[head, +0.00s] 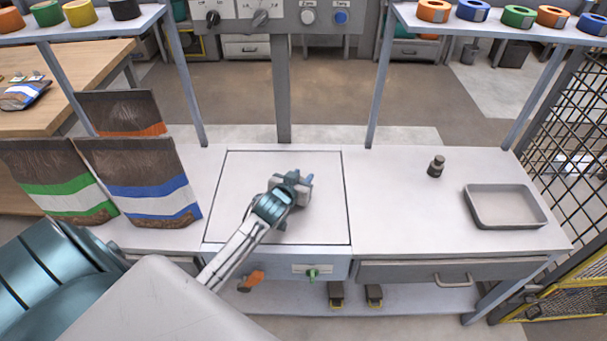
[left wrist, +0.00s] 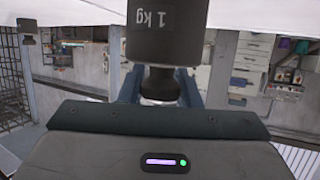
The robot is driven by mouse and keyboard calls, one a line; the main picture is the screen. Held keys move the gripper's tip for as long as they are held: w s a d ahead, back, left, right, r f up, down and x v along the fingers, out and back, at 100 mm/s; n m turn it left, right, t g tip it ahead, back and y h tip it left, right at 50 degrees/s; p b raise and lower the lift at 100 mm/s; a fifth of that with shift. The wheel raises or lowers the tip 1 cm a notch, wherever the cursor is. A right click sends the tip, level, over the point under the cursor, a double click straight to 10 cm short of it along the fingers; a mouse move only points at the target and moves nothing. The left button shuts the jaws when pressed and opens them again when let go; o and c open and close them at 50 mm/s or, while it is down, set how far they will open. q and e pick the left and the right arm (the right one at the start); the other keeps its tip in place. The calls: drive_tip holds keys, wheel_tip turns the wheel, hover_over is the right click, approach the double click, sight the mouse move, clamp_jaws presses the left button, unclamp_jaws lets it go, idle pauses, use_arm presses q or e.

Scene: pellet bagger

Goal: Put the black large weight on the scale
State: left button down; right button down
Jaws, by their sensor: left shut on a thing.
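A dark weight marked 1 kg (left wrist: 165,30) fills the upper middle of the left wrist view. My left gripper (left wrist: 160,92) is shut on its narrow neck and knob. In the head view, my left gripper (head: 299,187) is over the pale square plate of the scale (head: 320,225), right of its middle. The gripper hides the held weight there, and I cannot tell whether the weight touches the plate. My right gripper is not in view.
A smaller-looking dark weight (head: 436,167) stands on the bench (head: 400,215) right of the scale. A grey tray (head: 506,224) lies at the far right. Filled bags (head: 140,180) stand at the left.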

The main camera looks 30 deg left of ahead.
use_arm(q)
drive_tip(key=shift+f, duration=0.7)
drive_tip(key=c, duration=1.1)
unclamp_jaws()
drive_tip(key=shift+f, duration=0.2)
drive_tip(key=shift+o, duration=0.2)
drive_tip(key=shift+s, duration=0.1)
drive_tip(key=shift+r, duration=0.15)
drive_tip(key=shift+s, duration=0.4)
drive_tip(key=b+v, duration=0.1)
drive_tip(key=v, duration=1)
drive_tip(key=shift+r, duration=0.15)
